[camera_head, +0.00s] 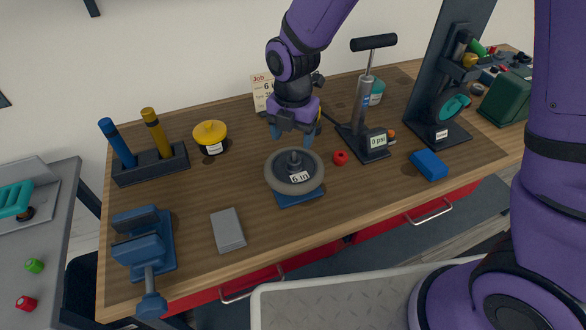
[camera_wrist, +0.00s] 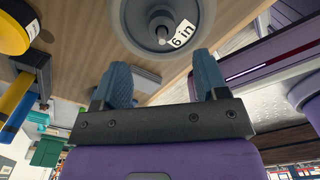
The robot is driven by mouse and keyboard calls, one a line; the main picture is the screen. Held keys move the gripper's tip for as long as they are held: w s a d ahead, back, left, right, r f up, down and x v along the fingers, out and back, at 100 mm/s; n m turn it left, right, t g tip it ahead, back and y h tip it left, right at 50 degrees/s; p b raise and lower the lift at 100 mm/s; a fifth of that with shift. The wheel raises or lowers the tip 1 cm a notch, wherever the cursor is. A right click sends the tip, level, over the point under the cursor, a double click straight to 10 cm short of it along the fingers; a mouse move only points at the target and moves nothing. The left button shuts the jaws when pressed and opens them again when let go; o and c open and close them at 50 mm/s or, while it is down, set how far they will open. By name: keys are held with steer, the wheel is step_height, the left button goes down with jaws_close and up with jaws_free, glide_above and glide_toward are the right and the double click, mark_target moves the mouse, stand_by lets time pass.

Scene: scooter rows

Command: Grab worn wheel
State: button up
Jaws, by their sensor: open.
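In the wrist view the wheel (camera_wrist: 135,28) shows at the top, beyond the fingertips. My gripper (camera_head: 291,140) is above and just behind the wheel in the head view, with its blue fingers apart and nothing between them. The fingers of my gripper (camera_wrist: 161,75) also show open in the wrist view. I cannot tell whether they touch the wheel.
A blue vise (camera_head: 145,245), a grey block (camera_head: 228,231) and a yellow tin (camera_head: 210,137) lie left. A rack (camera_head: 150,165) holds blue and yellow tools. A pump (camera_head: 366,110), red knob (camera_head: 340,157), blue block (camera_head: 429,165) and dark press stand (camera_head: 440,128) stand right.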

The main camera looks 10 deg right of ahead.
mark_target(294, 152)
steer(key=shift+d+f, duration=0.2)
steer(key=shift+f, duration=3.45)
jaws_close()
